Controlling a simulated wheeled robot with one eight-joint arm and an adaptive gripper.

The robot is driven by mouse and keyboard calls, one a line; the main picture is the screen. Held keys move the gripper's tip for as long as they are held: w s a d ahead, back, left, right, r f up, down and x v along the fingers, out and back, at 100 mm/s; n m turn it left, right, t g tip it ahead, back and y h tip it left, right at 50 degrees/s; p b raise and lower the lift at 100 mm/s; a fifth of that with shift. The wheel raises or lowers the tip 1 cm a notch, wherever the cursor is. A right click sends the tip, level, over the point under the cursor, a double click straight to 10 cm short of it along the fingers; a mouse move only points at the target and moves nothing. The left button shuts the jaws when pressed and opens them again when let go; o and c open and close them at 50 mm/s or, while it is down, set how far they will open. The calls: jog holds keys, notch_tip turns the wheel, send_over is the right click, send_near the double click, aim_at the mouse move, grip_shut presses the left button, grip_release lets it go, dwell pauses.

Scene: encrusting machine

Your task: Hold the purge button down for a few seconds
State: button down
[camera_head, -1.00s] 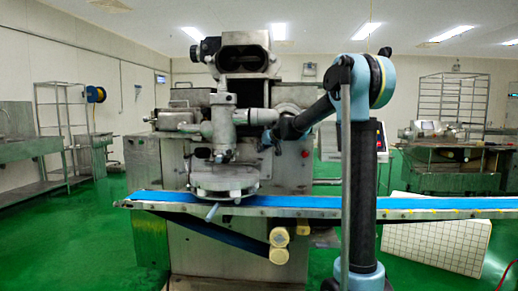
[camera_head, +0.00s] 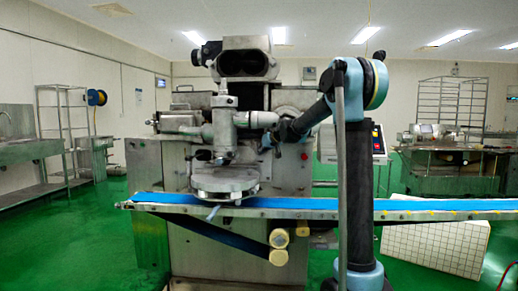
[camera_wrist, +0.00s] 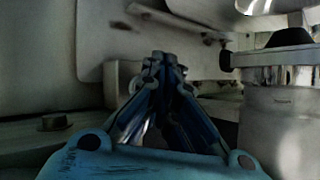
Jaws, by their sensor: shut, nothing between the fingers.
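The encrusting machine (camera_head: 225,180) stands in the middle of the head view. A small red button (camera_head: 303,156) shows on its front, right of the central tube. A grey control panel (camera_head: 378,143) with a red part is partly hidden behind my arm. I cannot tell which control is the purge button. My gripper (camera_wrist: 165,58) is shut and empty in the wrist view, its blue fingers close together before blurred grey metal surfaces. In the head view my arm reaches left to the machine's front, and the fingertips are hard to make out. No button shows clearly at the fingertips.
A blue conveyor belt (camera_head: 420,204) runs across the machine's front below my arm. A round metal cylinder (camera_wrist: 285,115) stands close on the right of my gripper in the wrist view. Racks and a sink line the left wall. Green floor is open at the left.

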jog(key=shift+w+d+r, duration=0.2)
jog(key=shift+w+r, duration=0.2)
jog(key=shift+w, duration=0.3)
dwell(2.5)
jog(key=shift+s+f, duration=0.3)
dwell(0.6)
jog(key=shift+s+a, duration=0.2)
jog(key=shift+s, duration=2.55)
